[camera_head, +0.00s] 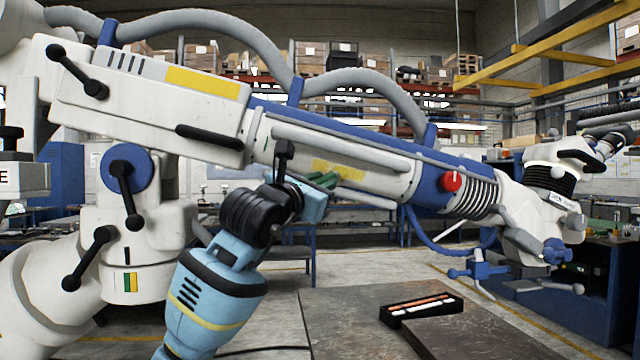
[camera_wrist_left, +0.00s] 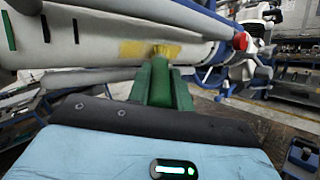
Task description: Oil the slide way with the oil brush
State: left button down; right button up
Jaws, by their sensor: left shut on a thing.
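The white and blue microscope arm (camera_head: 405,180) slopes down to the right across the head view, with rails along its side. A yellow patch (camera_head: 348,171) marks its pale tube; the patch also shows in the left wrist view (camera_wrist_left: 135,48). My left gripper (camera_head: 325,182), with green fingers, is in front of this patch. In the left wrist view its fingers (camera_wrist_left: 163,82) are closed together, and a small olive-brown tip (camera_wrist_left: 161,51) shows at their ends, over the patch. I take this to be the oil brush; most of it is hidden. Contact cannot be told.
A dark tray (camera_head: 421,310) with orange and white sticks lies on the worn tabletop (camera_head: 345,325) below the arm. A red knob (camera_head: 452,181) and a ribbed bellows (camera_head: 474,199) sit further right. Black levers (camera_head: 124,180) stick out at left.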

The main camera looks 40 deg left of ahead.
pick_arm(q)
jog(key=shift+p, duration=0.4)
pick_arm(e)
jog(key=shift+w+r, duration=0.25)
jog(key=shift+r, duration=0.2)
dwell(1.1)
